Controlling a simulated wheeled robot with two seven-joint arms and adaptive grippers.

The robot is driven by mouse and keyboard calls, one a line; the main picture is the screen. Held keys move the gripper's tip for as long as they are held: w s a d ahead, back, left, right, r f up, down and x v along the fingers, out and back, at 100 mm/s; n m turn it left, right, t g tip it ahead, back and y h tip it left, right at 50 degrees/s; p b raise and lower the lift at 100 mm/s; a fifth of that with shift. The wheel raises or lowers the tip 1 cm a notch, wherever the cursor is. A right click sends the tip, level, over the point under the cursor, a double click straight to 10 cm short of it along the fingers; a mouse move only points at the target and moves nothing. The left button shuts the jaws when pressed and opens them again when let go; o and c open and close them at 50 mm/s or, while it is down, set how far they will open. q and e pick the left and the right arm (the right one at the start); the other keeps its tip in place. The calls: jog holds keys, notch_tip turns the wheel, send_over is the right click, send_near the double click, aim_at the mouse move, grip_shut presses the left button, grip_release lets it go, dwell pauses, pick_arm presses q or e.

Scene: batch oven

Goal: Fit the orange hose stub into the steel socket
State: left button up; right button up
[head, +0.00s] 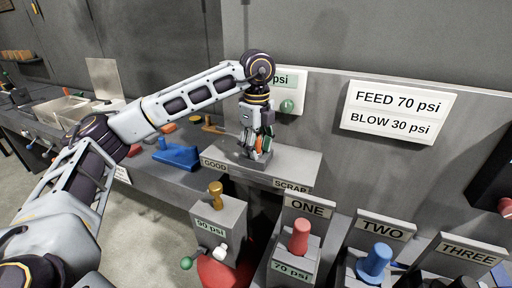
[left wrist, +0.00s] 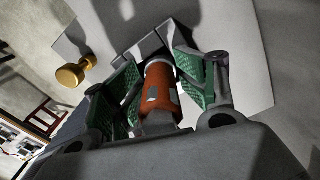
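The orange hose stub (left wrist: 158,98) stands between the green finger pads of my left gripper (left wrist: 160,85) in the left wrist view, with both pads close against its sides. In the head view the left gripper (head: 259,148) points down over the GOOD/SCRAP ledge, and only a sliver of orange shows between the fingers. A small grey block (head: 256,160), seemingly the steel socket, is right under the fingertips. It also shows beyond the stub in the left wrist view (left wrist: 150,47). I cannot tell whether the stub's far end is inside it. My right gripper is out of view.
The GOOD/SCRAP ledge (head: 300,165) is clear to the right. In front stand a box with a brass knob (head: 215,192), a red plug (head: 300,236) at ONE and a blue plug (head: 375,260) at TWO. A blue tool (head: 177,156) lies left; a wall rises behind.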

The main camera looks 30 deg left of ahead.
aim_at(257, 132)
pick_arm(q)
jog(key=shift+w+r, duration=0.1)
jog(key=shift+r, duration=0.4)
notch_tip(257, 132, up, 6)
jog(key=shift+r+p, duration=0.65)
jog(key=shift+r, duration=2.2)
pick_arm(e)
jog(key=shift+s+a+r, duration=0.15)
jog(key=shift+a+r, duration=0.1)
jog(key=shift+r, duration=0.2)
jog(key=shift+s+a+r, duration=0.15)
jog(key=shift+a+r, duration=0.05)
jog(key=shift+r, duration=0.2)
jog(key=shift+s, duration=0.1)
